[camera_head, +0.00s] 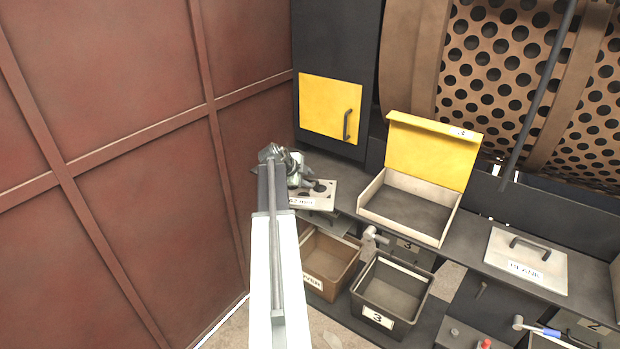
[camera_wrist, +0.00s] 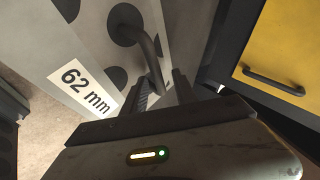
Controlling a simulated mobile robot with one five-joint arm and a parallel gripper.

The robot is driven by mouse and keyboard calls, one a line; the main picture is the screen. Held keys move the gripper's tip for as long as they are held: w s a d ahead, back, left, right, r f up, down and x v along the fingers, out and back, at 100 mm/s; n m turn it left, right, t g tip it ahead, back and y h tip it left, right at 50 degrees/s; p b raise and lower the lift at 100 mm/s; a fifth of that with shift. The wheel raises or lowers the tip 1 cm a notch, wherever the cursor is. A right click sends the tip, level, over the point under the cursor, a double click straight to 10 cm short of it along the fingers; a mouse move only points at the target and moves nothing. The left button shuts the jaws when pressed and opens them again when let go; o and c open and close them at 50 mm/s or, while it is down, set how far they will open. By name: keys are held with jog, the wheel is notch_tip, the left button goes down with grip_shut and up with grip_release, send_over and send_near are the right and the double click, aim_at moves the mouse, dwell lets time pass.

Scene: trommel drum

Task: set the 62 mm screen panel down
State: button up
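The 62 mm screen panel (camera_head: 322,187) is a pale plate with large dark holes and a "62 mm" label. It appears to lie about flat at the left end of the dark bench; its underside contact is hidden. In the wrist view the panel (camera_wrist: 52,52) fills the upper left, with its dark bar handle (camera_wrist: 145,42) rising towards me. My gripper (camera_head: 290,172) is over the panel and covers part of it. In the wrist view my gripper's fingers (camera_wrist: 164,80) stand either side of the handle's near end, with a pale gap beside the handle.
An open yellow-lidded box (camera_head: 405,208) stands right of the panel. A BLANK panel (camera_head: 525,262) lies further right. Bins, including one marked 3 (camera_head: 392,290), sit below. The red-brown wall (camera_head: 120,190) is close on the left; a yellow door (camera_head: 330,105) is behind.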

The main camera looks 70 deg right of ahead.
jog(key=p+v, duration=0.1)
jog(key=v, duration=0.1)
jog(key=p+v, duration=0.2)
jog(key=v, duration=0.1)
jog(key=shift+s+r, duration=0.1)
jog(key=shift+r, duration=0.3)
send_near(302, 194)
jog(key=a, duration=0.1)
jog(key=w+a+r, duration=0.1)
jog(key=a, duration=0.2)
jog(key=shift+w+a+r+b, duration=0.15)
jog(key=shift+w+r+b, duration=0.1)
jog(key=shift+w+b, duration=0.15)
